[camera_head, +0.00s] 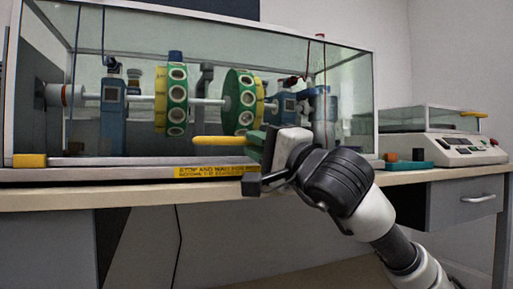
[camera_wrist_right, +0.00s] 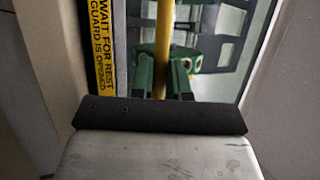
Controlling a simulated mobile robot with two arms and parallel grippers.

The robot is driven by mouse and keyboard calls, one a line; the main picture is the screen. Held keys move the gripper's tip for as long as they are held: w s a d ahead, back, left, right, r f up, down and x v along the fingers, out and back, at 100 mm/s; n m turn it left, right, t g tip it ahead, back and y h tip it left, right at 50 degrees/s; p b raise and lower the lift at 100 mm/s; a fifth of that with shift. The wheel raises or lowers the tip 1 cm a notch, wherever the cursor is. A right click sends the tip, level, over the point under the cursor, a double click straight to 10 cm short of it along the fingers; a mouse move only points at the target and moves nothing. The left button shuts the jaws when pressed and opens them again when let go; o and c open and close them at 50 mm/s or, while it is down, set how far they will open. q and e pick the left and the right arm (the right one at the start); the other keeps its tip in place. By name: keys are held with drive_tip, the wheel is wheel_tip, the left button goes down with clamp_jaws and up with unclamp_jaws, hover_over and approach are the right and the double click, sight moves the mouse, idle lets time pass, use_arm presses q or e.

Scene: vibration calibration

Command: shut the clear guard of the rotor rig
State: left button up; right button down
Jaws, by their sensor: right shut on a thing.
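The clear guard (camera_head: 215,60) is a large framed transparent case around the rotor rig. Inside it, a shaft (camera_head: 208,101) carries green-and-yellow rotor discs (camera_head: 177,96) between blue supports (camera_head: 112,118). A yellow bar handle (camera_head: 218,140) is at the guard's lower front. My right gripper (camera_head: 262,148) is closed around the handle's right part. In the right wrist view, the yellow bar (camera_wrist_right: 165,45) runs between the green fingers (camera_wrist_right: 161,80). The guard's front looks low, near the base strip (camera_head: 110,162); I cannot tell whether it touches. My left gripper is out of view.
A yellow warning label (camera_head: 212,172) is on the front strip. A yellow block (camera_head: 29,160) is at the left corner. To the right stand a white instrument (camera_head: 445,148) with a small clear cover and a teal tray (camera_head: 409,165). A drawer (camera_head: 465,199) is below the bench top.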

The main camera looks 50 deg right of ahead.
drive_tip(key=shift+w+a+f, duration=0.2)
drive_tip(key=shift+a+f, duration=0.05)
drive_tip(key=shift+f, duration=0.45)
drive_tip(key=c, duration=1.6)
unclamp_jaws()
drive_tip(key=o, duration=0.5)
drive_tip(key=shift+d+f, duration=0.1)
drive_tip(key=shift+d, duration=0.1)
drive_tip(key=shift+r, duration=0.25)
drive_tip(key=b+v, duration=0.5)
drive_tip(key=v, duration=0.6)
